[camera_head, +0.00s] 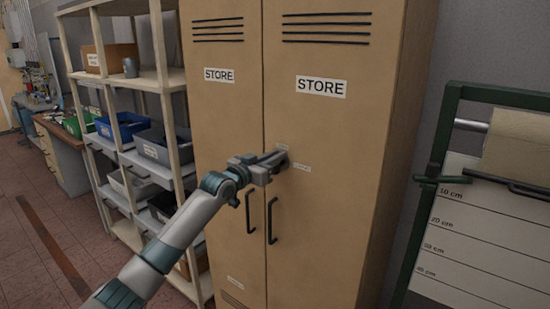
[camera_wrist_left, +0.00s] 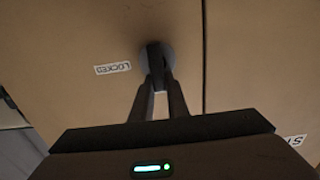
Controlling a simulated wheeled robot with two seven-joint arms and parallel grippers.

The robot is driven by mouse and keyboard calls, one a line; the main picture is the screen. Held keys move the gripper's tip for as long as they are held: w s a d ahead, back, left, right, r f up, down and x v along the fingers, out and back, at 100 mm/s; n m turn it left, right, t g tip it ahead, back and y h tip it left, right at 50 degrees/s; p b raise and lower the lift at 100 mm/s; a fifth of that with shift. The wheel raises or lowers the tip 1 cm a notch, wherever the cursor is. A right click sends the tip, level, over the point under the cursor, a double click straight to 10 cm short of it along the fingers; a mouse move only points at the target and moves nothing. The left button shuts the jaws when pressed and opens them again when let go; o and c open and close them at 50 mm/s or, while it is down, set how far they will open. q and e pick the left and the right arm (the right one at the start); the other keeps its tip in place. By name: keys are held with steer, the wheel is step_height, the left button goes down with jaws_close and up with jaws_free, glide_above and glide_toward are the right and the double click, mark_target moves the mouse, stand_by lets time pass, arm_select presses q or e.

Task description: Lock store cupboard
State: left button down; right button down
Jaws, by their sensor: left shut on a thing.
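The tan store cupboard (camera_head: 335,210) has two doors, both closed, each with a STORE label and a dark bar handle. My left gripper (camera_head: 280,158) reaches the right door above the handles. In the left wrist view its fingers (camera_wrist_left: 158,88) are shut on a dark turn knob (camera_wrist_left: 154,52) set on a grey round plate. A LOCKED label (camera_wrist_left: 113,68) lies beside the knob, upside down in that view; in the head view a small label (camera_head: 301,167) sits right of the gripper. Another small label (camera_head: 281,147) above is too small to read. My right gripper is not in view.
An open shelf rack (camera_head: 160,80) with blue and dark bins (camera_head: 122,127) stands left of the cupboard. A green-framed stand (camera_head: 432,180) with a paper roll and centimetre marks is at the right. A workbench (camera_head: 62,150) is at far left; the floor before it is clear.

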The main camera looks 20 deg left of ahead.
mark_target(289, 164)
arm_select(q)
steer(key=shift+d+m, duration=0.1)
steer(key=shift+m, duration=0.3)
steer(key=m, duration=0.2)
steer(key=shift+s+d+f+m+b, duration=0.1)
steer(key=shift+s+d+m+b, duration=0.05)
steer(key=shift+d+m+b, duration=0.2)
steer(key=m, duration=0.3)
steer(key=d+m, duration=0.1)
steer(key=m, duration=0.2)
steer(key=f+m+p, duration=0.1)
steer(key=m, duration=0.2)
steer(key=shift+s+d+f, duration=0.1)
steer(key=shift+s+d, duration=0.15)
steer(key=shift+s, duration=0.05)
steer(key=m, duration=0.1)
steer(key=m+p, duration=0.1)
steer(key=m, duration=0.1)
steer(key=shift+d+f, duration=0.1)
steer(key=shift+f, duration=0.3)
steer(key=shift+f+m, duration=0.35)
steer(key=shift+m, duration=0.9)
